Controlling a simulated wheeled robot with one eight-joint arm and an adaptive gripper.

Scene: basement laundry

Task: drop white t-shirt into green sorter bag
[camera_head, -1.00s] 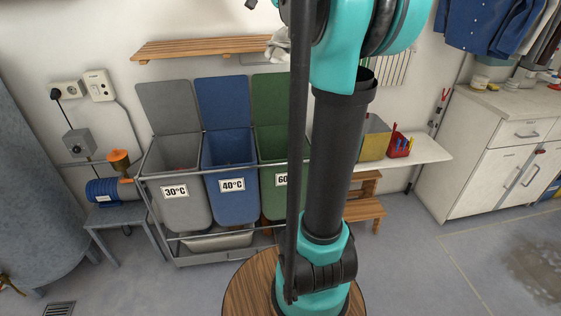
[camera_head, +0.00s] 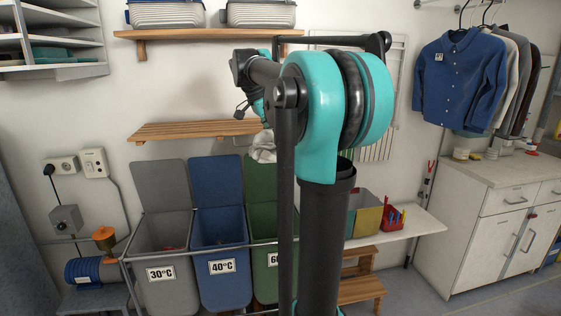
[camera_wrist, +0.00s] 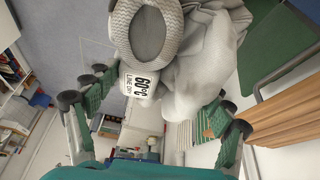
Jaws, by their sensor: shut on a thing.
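The white t-shirt (camera_wrist: 200,70) is a bunched pale cloth in my gripper (camera_wrist: 160,90); its fingers stand on either side in the wrist view. A grey knit collar and a 60°C line-dry label show on the shirt. In the head view the t-shirt (camera_head: 264,146) hangs in front of the raised green lid, above the green sorter bag (camera_head: 263,218). My arm hides part of the bag and most of my gripper. The bag's lid is up, and its 60 label is partly covered. A green panel (camera_wrist: 280,50) shows at the wrist view's upper right.
The grey 30°C bag (camera_head: 165,250) and blue 40°C bag (camera_head: 220,245) stand left of the green one, lids up. A slatted wooden shelf (camera_head: 190,130) is close above the lids. A white bench (camera_head: 420,222) and wooden steps (camera_head: 358,290) are to the right.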

